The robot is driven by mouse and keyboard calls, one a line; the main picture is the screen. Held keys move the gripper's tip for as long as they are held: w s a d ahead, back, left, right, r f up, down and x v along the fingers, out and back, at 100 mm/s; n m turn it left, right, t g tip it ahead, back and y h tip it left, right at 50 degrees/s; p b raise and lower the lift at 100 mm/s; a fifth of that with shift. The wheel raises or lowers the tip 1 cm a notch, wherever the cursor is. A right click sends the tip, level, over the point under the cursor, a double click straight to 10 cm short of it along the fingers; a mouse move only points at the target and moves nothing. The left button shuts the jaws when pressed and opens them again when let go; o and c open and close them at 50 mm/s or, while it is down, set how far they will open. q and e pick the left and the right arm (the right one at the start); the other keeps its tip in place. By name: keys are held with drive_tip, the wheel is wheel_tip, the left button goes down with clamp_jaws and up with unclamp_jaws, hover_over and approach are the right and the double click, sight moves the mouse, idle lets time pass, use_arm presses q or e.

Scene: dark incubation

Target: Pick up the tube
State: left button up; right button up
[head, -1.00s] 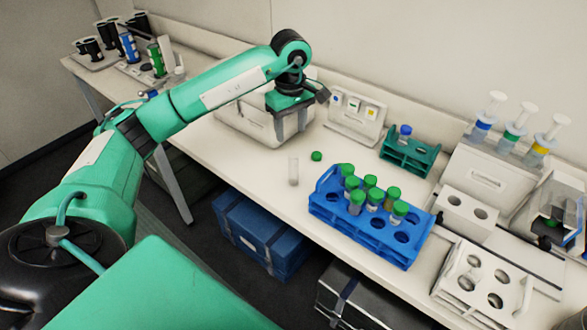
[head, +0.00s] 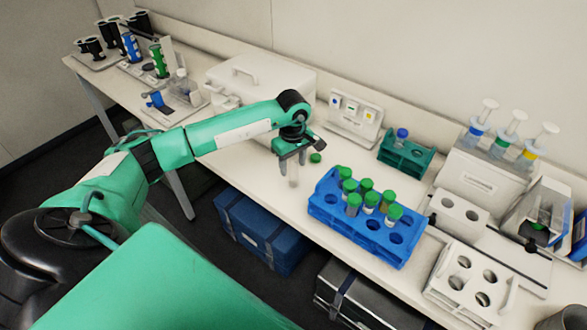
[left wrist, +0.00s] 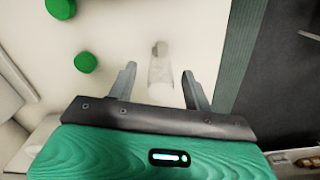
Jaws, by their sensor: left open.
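A clear, uncapped tube (head: 294,174) stands on the white bench near its front edge. In the left wrist view the tube (left wrist: 160,66) shows between and a little beyond my left gripper's fingertips. My left gripper (head: 292,160) is open and points down over the tube, with its fingers on either side of the tube's upper part in the head view. Contact cannot be made out. The left gripper (left wrist: 158,76) is empty in the left wrist view. My right gripper is not in view.
A blue rack (head: 365,235) with several green-capped tubes stands to the right. A small green rack (head: 405,160) and a white box (head: 262,78) stand behind. The bench's front edge is close.

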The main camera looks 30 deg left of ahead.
use_arm(q)
drive_tip(key=c, duration=1)
drive_tip(key=shift+c, duration=0.2)
